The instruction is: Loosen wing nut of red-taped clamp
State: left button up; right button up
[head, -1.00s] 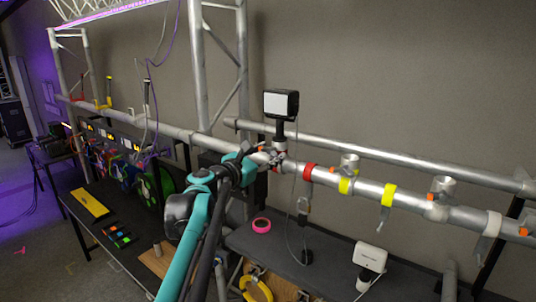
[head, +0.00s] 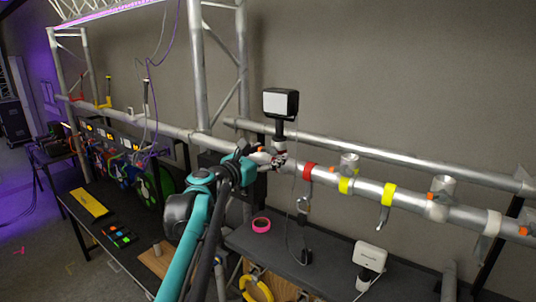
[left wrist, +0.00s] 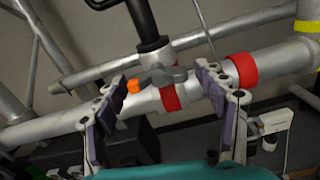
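The red-taped clamp sits on the front silver pipe under a boxy light with a white face (head: 281,102). In the left wrist view, its grey wing nut (left wrist: 165,76) shows above a red tape band (left wrist: 170,98), beside an orange piece (left wrist: 133,87). My left gripper (left wrist: 160,100) is open, its two dark-padded fingers apart on either side of the clamp, with a gap to the wing nut. In the head view, my left gripper (head: 262,160) is at the clamp and partly hides it. My right gripper is not in view.
Another red band (left wrist: 243,70) wraps the pipe close to the right finger. Yellow bands (head: 388,194) and other clamps follow along the pipe to the right. A thin cable hangs beside the light. A dark table (head: 330,262) below holds a pink tape roll (head: 261,225) and a white device (head: 370,257).

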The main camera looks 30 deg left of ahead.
pick_arm(q)
jog(key=s, duration=1.2)
jog(key=shift+a, duration=0.45)
jog(key=s+d+f+m+g+h+b, duration=0.1)
jog(key=d+f+m+g+b, duration=0.1)
jog(key=d+f+m+b, duration=0.6)
jog(key=s+d+f+m+g+h+b, duration=0.15)
jog(key=d+f, duration=0.25)
jog(key=f, duration=0.8)
jog(key=s+d+f+m+g+b, duration=0.1)
jog(key=d+f+m+g+b, duration=0.2)
jog(key=d+f+m+b, duration=0.5)
jog(key=s+d+f+m+g+y+b, duration=0.1)
jog(key=s+f+m+b, duration=0.3)
jog(key=f, duration=0.8)
jog(key=s+d+f+m+g+y+b, duration=0.1)
jog(key=s+f+m+g+b, duration=0.1)
jog(key=s+f+m+b, duration=0.2)
jog(key=s+d+f+m+g+y+b, duration=0.1)
jog(key=s+f+m+b, duration=0.3)
jog(key=f, duration=1.6)
jog(key=m+y+b, duration=0.1)
jog(key=m, duration=0.3)
jog(key=shift+f, duration=0.3)
